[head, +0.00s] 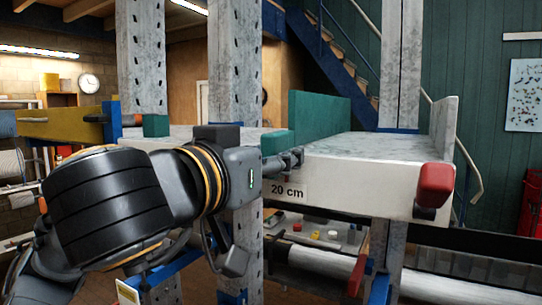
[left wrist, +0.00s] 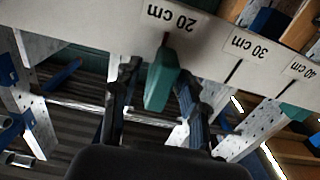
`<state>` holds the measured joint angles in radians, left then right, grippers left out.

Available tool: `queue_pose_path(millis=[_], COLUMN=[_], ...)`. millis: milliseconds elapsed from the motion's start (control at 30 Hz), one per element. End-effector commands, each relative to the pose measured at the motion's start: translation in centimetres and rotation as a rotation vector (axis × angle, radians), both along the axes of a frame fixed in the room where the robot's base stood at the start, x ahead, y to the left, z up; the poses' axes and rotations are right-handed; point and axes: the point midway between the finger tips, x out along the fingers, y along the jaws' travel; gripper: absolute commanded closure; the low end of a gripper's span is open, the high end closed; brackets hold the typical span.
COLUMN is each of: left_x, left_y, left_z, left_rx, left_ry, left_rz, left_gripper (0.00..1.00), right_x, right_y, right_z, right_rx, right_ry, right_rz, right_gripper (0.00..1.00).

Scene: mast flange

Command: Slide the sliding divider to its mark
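The sliding divider is a teal upright panel (head: 318,115) on a pale shelf (head: 350,185), with a teal tab (head: 276,143) at the shelf's front edge. The tab (left wrist: 160,82) hangs between the fingers of my left gripper (left wrist: 155,75) in the left wrist view. The fingers stand apart, with a visible gap on the left of the tab; contact on the right is unclear. In the head view my left gripper (head: 284,160) is at the tab, partly hidden by its own wrist. A short reddish line (left wrist: 166,38) shows at the "20 cm" label (left wrist: 172,17), in line with the tab. My right gripper is not in view.
Labels "30 cm" (left wrist: 245,47) and "40 cm" (left wrist: 300,68) have dark lines on the shelf edge. A red block (head: 435,184) projects from the shelf's front right. Perforated uprights (head: 235,80) stand around the shelf. Another teal block (head: 155,125) is farther left.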

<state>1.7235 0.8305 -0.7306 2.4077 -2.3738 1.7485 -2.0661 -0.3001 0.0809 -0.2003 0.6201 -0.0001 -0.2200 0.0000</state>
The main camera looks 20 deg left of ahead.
Motion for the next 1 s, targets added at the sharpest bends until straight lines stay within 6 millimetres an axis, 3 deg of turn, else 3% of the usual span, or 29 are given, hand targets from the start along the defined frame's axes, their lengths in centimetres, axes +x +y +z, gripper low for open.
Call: queue_pose_path(millis=[167, 1000], left_x=[-0.3, -6.7], left_y=[0.1, 0.6], left_z=[0.1, 0.0], left_rx=[-0.001, -0.001], left_ry=[-0.002, -0.003], left_rz=[0.0, 0.001], left_gripper=[0.57, 0.57], right_x=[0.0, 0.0], right_y=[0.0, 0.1], right_z=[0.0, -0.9], right_rx=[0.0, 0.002], right_ry=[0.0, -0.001], right_rz=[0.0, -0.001], right_gripper=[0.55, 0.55])
